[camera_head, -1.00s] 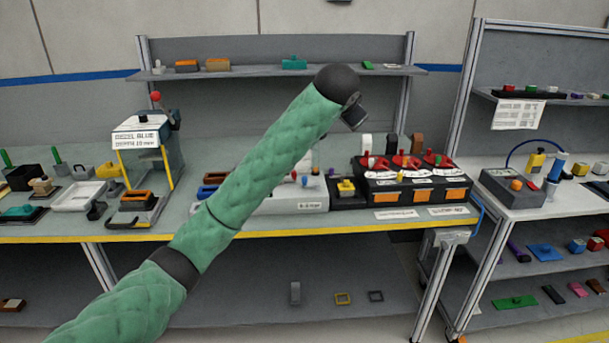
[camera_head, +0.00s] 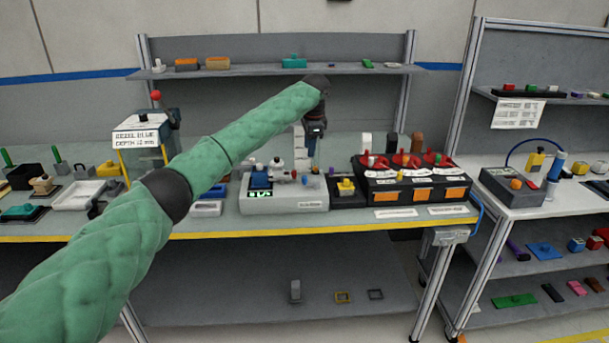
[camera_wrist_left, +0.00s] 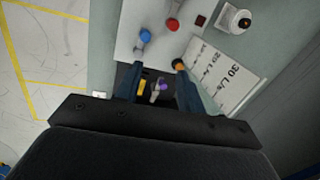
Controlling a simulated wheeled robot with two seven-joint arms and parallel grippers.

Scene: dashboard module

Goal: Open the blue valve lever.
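In the left wrist view, a blue-topped knob or lever (camera_wrist_left: 145,36) stands on a pale panel, beside a red-topped one (camera_wrist_left: 173,24). My left gripper (camera_wrist_left: 160,66) is open, with its two dark fingers apart. The blue top lies just beyond the left-hand fingertip, apart from it as far as I can tell. In the head view, my left gripper (camera_head: 313,152) points down above the back of the light grey dashboard module (camera_head: 285,205). My right gripper is not in view.
A black box with red knobs (camera_head: 415,185) stands to the right. A shelf (camera_head: 340,71) runs behind the arm. A white printed label (camera_wrist_left: 222,72) lies right of the fingers in the wrist view.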

